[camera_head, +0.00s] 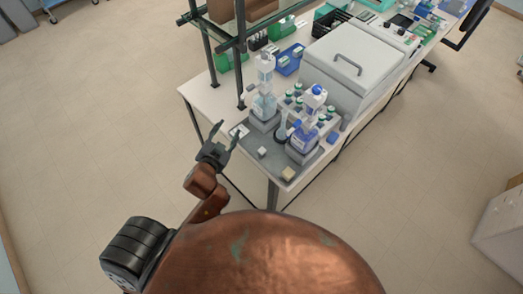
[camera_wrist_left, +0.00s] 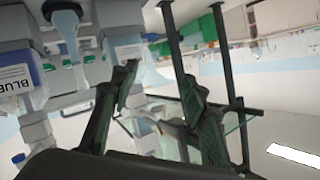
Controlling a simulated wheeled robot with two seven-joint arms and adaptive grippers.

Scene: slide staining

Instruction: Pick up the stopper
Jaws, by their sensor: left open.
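My left gripper (camera_head: 228,130) is open and empty in the head view, just off the left edge of the bench beside the grey tray (camera_head: 252,142). Its spread fingers also show in the left wrist view (camera_wrist_left: 160,80), with nothing between them. I cannot tell for sure which thing is the stopper. A small whitish block (camera_head: 262,152) and a tan block (camera_head: 288,173) lie on the tray, to the right of the gripper and apart from it. A small clear flask (camera_head: 282,127) stands between two dispenser bottles. My right gripper is not in view.
A pale-blue bottle (camera_head: 264,107) and a dark-blue bottle (camera_head: 305,138) stand on grey blocks. The dark-blue one's label reads BLUE in the left wrist view (camera_wrist_left: 14,82). Several capped vials stand behind. Dark shelf posts (camera_head: 239,75) rise nearby. Floor left of the bench is clear.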

